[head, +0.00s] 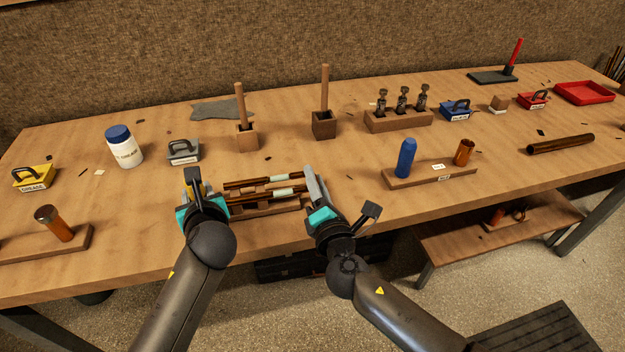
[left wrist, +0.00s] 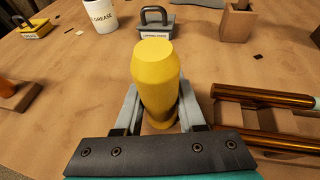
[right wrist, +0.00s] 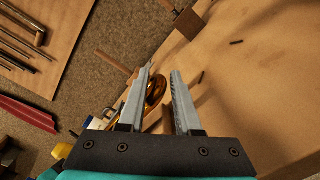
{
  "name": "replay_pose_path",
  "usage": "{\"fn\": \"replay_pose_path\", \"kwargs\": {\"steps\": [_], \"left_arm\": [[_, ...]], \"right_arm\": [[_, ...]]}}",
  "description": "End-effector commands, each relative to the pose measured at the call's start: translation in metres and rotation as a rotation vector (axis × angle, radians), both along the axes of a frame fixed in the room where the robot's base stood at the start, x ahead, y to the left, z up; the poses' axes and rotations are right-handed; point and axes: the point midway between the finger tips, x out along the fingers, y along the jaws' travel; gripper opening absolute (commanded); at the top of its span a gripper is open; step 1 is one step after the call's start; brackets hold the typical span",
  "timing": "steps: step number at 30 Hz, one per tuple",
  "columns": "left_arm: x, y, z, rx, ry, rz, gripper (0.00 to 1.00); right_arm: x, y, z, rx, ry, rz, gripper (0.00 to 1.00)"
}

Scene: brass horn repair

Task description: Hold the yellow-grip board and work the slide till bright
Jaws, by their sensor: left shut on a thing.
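My left gripper (head: 192,183) is shut on a yellow grip (left wrist: 158,80), which stands up between its fingers in the left wrist view. The board belonging to the grip is hidden from me. The slide (head: 262,183), brass-brown tubes with pale bands, lies on a wooden rack just right of the left gripper. Its tubes also show in the left wrist view (left wrist: 265,95). My right gripper (head: 314,185) is at the right end of the slide. Its fingers are apart in the right wrist view (right wrist: 160,78), with a blurred amber curved piece visible beyond them.
Behind stand a blue-capped bottle (head: 124,147), a grey handled block (head: 184,152) and two wooden blocks with upright sticks (head: 324,122). A yellow handled block (head: 34,178) is at left. A board with a blue peg (head: 405,158) is at right. Bare tabletop (head: 355,185) lies between.

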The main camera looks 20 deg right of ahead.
Motion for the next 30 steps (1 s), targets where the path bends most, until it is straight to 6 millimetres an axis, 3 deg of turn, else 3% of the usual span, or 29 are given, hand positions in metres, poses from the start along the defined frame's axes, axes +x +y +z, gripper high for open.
{"fn": "replay_pose_path", "kwargs": {"steps": [3,14,20,30], "left_arm": [[0.0,-0.001,0.002,-0.003,-0.004,-0.002,0.0],[0.0,-0.002,0.001,-0.002,-0.002,-0.003,0.0],[0.0,-0.002,0.0,-0.002,-0.001,-0.003,0.0],[0.0,-0.002,0.0,-0.002,-0.001,-0.003,0.0]], "right_arm": [[0.0,0.0,0.0,0.001,0.001,0.001,0.47],[-0.005,0.001,0.001,0.004,-0.002,0.001,0.48],[-0.031,0.001,0.0,0.004,0.002,0.001,0.48],[-0.091,0.003,0.0,0.002,0.002,0.002,0.48]]}}
